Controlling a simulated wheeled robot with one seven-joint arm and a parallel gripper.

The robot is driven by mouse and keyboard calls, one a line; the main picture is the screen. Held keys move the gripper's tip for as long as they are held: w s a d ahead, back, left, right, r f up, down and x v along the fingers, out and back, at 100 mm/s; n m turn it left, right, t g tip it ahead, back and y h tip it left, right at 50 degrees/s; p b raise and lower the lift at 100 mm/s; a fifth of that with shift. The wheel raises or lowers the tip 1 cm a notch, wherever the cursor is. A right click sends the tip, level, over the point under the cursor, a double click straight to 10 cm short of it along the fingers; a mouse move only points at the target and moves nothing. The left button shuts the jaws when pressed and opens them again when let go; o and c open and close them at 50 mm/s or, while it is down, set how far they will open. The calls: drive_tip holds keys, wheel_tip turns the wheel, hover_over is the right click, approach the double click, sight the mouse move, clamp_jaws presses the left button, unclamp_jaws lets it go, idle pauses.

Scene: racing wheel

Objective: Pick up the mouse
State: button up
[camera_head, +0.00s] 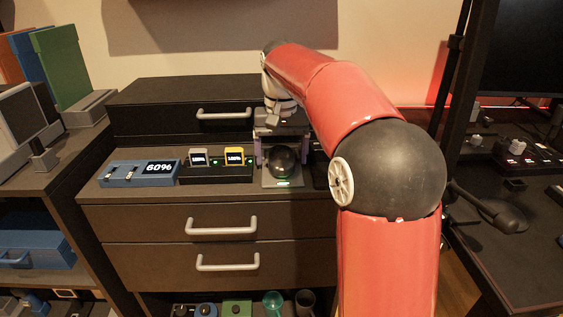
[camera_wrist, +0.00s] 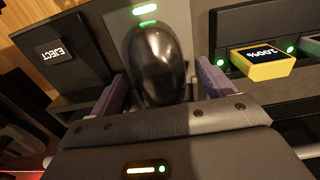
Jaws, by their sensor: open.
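The black, glossy mouse (camera_wrist: 157,62) sits on a dark pad with green lights, seen in the wrist view. In the head view the mouse (camera_head: 284,158) is on the same pad (camera_head: 283,184) on the cabinet top, below my gripper (camera_head: 282,164). My gripper (camera_wrist: 162,84) is open, with one purple finger on each side of the mouse. A gap shows between the mouse and each finger in the wrist view. The near end of the mouse is partly hidden by the gripper body.
A black dock with two small lit-screen units (camera_head: 235,156) stands left of the mouse. A blue box reading 60% (camera_head: 139,173) is farther left. A dark panel labelled EJECT (camera_wrist: 62,52) lies on the other side. A raised drawer unit (camera_head: 180,103) stands behind.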

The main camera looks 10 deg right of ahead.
drive_tip(key=shift+c, duration=0.2)
drive_tip(key=c, duration=1)
drive_tip(key=shift+c, duration=0.2)
